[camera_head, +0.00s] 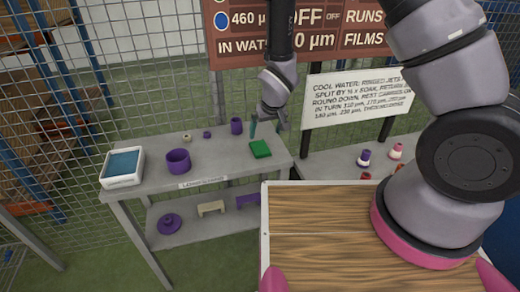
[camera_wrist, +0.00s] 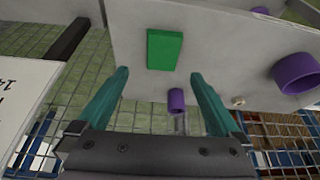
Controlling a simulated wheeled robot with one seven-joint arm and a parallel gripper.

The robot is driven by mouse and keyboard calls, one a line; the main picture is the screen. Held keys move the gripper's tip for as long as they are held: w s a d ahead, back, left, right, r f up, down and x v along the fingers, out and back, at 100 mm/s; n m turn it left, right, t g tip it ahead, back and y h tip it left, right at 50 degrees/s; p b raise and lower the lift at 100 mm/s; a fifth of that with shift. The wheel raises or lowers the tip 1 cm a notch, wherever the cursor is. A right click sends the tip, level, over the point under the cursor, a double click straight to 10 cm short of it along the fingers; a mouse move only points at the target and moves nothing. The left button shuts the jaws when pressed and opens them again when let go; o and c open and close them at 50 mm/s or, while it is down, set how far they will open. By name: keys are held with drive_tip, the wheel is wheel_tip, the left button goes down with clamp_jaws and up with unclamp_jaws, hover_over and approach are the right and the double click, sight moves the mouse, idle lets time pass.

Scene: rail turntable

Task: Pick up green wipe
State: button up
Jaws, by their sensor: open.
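The green wipe (camera_head: 260,149) is a flat green rectangle lying near the right end of the grey table. It also shows in the wrist view (camera_wrist: 164,50), ahead of the fingertips and between their lines. My gripper (camera_head: 267,130) hangs above and behind the wipe in the head view, fingers pointing down. In the wrist view the two teal fingers of my gripper (camera_wrist: 160,76) are wide apart, with nothing between them. The wipe is clear of both fingers.
On the table (camera_head: 222,174) stand a white tray with blue content (camera_head: 122,168), a purple bowl (camera_head: 178,161), a purple cup (camera_head: 236,126) and small rings. A lower shelf holds purple items. A second table with small spools (camera_head: 364,158) stands right; wire fencing is behind.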

sight(260, 147)
drive_tip(key=x, duration=0.9)
drive_tip(key=shift+a+f, duration=0.25)
drive_tip(key=c, duration=1.2)
drive_tip(key=shift+c, duration=0.2)
drive_tip(key=shift+r, duration=0.15)
wheel_tip(260, 147, up, 10)
